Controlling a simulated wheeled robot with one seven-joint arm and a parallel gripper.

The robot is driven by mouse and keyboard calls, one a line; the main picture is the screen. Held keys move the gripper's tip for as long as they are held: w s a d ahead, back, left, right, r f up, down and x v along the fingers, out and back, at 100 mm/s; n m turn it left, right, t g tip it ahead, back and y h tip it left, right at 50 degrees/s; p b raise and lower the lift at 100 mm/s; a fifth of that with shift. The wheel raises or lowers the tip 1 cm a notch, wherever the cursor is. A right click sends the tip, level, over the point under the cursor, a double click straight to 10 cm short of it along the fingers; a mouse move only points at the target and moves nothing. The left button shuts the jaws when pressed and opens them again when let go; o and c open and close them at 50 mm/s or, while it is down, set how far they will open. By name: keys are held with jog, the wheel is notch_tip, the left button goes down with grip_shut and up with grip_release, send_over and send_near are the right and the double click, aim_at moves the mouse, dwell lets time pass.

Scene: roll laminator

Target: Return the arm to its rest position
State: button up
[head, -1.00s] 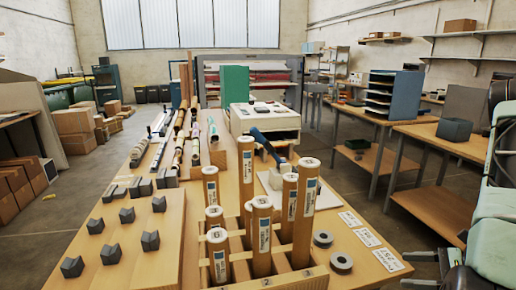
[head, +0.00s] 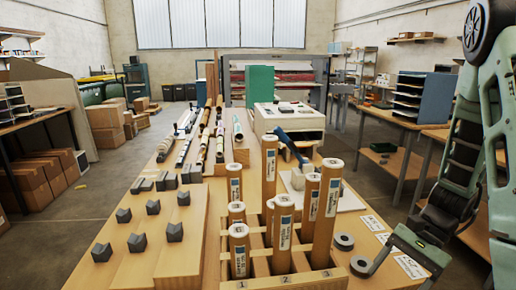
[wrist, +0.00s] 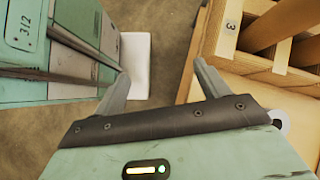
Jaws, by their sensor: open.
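My arm is folded at the right side of the head view. My gripper (head: 396,270) hangs low over the front right corner of the wooden table. In the wrist view my gripper (wrist: 166,82) has its two grey fingers spread wide, with nothing between them but the floor beyond. A wooden rack (wrist: 280,75) marked 3 lies just right of the fingers in the wrist view. The same rack (head: 290,277) in the head view holds several brown tubes (head: 283,235) with white caps.
Grey rings (head: 344,241) and white labels (head: 411,266) lie near my gripper on the table. Grey V-blocks (head: 152,207) stand on the left board. A white machine (head: 289,119) stands farther back.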

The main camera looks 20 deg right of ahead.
jog(key=w+a+r+n+t+h, duration=0.3)
jog(key=w+a+r+n+h, duration=0.6)
jog(key=n, duration=0.6)
jog(key=s+a+n+g, duration=0.1)
jog(key=s+a+n, duration=0.3)
jog(key=s+a, duration=0.3)
jog(key=s+a+r+n+g+y, duration=0.1)
jog(key=s+a+n, duration=0.3)
jog(key=a, duration=0.8)
jog(key=s, duration=0.2)
jog(key=shift+s+a+g+y, duration=0.15)
jog(key=shift+s+g+y, duration=0.15)
jog(key=shift+s, duration=0.05)
